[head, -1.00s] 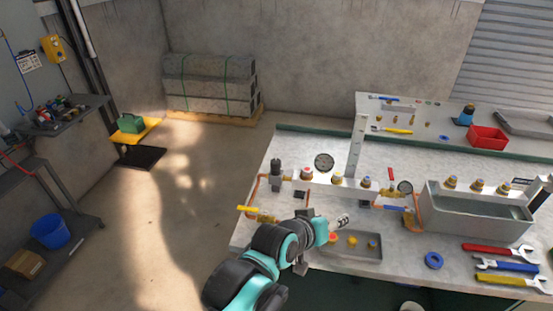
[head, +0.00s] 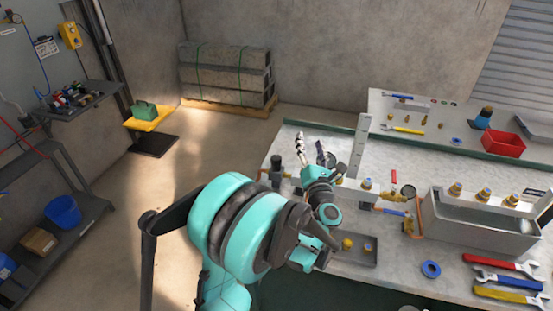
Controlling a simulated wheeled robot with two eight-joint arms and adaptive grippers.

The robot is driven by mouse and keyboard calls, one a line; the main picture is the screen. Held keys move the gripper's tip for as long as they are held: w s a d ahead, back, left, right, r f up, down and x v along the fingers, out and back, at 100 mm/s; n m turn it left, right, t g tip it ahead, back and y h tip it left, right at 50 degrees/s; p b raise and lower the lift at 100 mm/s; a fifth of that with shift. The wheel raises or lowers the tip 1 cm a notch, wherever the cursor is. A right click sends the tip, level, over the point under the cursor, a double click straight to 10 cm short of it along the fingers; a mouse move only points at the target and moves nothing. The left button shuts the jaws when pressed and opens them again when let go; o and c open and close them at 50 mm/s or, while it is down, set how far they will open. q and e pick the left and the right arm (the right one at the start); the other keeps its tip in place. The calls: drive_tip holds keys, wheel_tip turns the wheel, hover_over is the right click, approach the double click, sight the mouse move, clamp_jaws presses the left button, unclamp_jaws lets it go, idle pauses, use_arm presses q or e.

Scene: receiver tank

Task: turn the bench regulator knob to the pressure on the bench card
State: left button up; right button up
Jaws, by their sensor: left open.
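The bench regulator with its black knob (head: 276,162) stands upright on the left part of the bench (head: 415,165), on the copper pipe line. My left gripper (head: 310,145) is open, its two fingers pointing away over the bench just right of the knob and apart from it. Nothing shows between the fingers. The large round gauge beside the regulator is mostly hidden behind my gripper. A small dark-and-white card (head: 533,192) shows at the right behind the tank, too small to read; I cannot tell whether it is the bench card. My right gripper is not in view.
A grey water tank (head: 470,235) stands on the right of the bench. Wrenches (head: 505,278) and a blue ring (head: 431,268) lie in front. A shallow tray (head: 355,258) lies beside my left arm. A small gauge (head: 409,191) and brass valves line the pipe.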

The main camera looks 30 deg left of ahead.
sight(279, 163)
use_arm(q)
drive_tip(key=s+a+f+n+g+y, duration=0.1)
drive_tip(key=f+n+g, duration=0.1)
drive_tip(key=f+n, duration=0.1)
drive_tip(key=s+a+f+n+g+y, duration=0.1)
drive_tip(key=a+f+n+g, duration=0.1)
drive_tip(key=f+n, duration=0.1)
drive_tip(key=s+a+f+n+g+y, duration=0.1)
drive_tip(key=a+f+n+g, duration=0.1)
drive_tip(key=f+n, duration=0.2)
drive_tip(key=shift+s+a+f+g, duration=0.1)
drive_tip(key=shift+s+f+g, duration=0.1)
drive_tip(key=shift+f, duration=0.15)
drive_tip(key=shift+s+a+f+g, duration=0.1)
drive_tip(key=shift+f+g, duration=0.1)
drive_tip(key=shift+f, duration=0.15)
drive_tip(key=shift+a+f, duration=0.2)
drive_tip(key=shift+a, duration=0.05)
drive_tip(key=b+x, duration=0.1)
drive_tip(key=x, duration=0.6)
drive_tip(key=shift+a+r, duration=0.2)
drive_tip(key=c, duration=1.2)
